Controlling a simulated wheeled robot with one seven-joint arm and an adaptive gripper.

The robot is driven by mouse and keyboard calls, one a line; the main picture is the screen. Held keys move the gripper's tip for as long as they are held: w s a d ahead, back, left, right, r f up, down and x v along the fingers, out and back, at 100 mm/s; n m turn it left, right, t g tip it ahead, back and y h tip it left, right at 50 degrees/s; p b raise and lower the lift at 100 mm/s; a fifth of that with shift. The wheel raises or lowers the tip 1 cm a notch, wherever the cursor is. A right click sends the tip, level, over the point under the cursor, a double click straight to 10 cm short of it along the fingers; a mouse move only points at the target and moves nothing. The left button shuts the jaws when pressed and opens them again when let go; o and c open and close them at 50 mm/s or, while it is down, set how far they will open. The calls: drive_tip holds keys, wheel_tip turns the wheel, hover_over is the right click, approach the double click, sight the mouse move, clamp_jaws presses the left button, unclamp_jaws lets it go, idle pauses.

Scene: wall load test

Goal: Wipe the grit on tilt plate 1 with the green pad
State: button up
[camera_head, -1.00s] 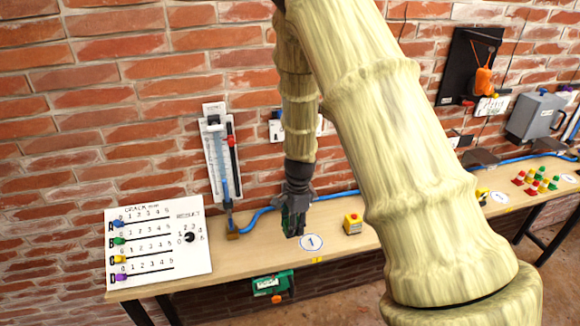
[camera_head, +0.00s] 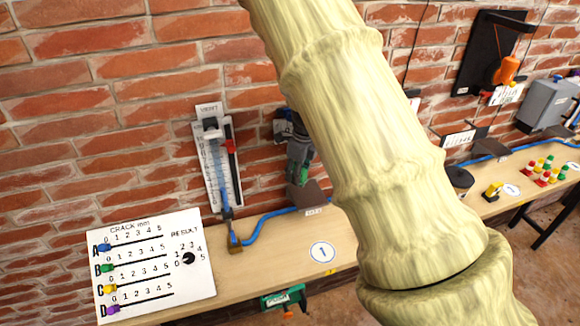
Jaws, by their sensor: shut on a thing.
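My gripper (camera_head: 291,130) is partly hidden by my own arm in the head view. It points down in front of the brick wall and is shut on the green pad (camera_head: 299,168). The pad's lower end is just above or at a dark brown plate (camera_head: 314,194), which appears to be tilt plate 1, behind the disc marked 1 (camera_head: 321,252). I cannot tell whether the pad touches the plate. Any grit on it is too small to make out.
A board with coloured sliders (camera_head: 155,262) stands at the bench's left end. A wall gauge (camera_head: 218,165) and a blue hose (camera_head: 268,222) are left of the plate. A green tool (camera_head: 283,298) hangs below the bench edge. Coloured pegs (camera_head: 543,170) stand at right.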

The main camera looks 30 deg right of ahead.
sight(296, 199)
drive_tip(key=shift+s+f+b, duration=0.25)
drive_tip(key=shift+s+b, duration=0.25)
drive_tip(key=shift+s+f+b, duration=0.2)
drive_tip(key=shift+s+b, duration=0.3)
drive_tip(key=f, duration=0.1)
drive_tip(key=w+f+b, duration=0.1)
drive_tip(key=f+b, duration=0.1)
drive_tip(key=shift+w+a+f, duration=0.1)
drive_tip(key=shift+w+f, duration=0.1)
drive_tip(key=shift+w, duration=0.15)
drive_tip(key=shift+f+b, duration=0.3)
drive_tip(key=shift+b, duration=0.2)
drive_tip(key=shift+s+f+b, duration=0.15)
drive_tip(key=shift+s+b, duration=0.35)
drive_tip(key=shift+w+f, duration=0.2)
drive_tip(key=shift+w, duration=0.1)
drive_tip(key=shift+s, duration=0.1)
drive_tip(key=shift+s+r, duration=0.1)
drive_tip(key=shift+r, duration=0.05)
drive_tip(key=shift+f, duration=1.05)
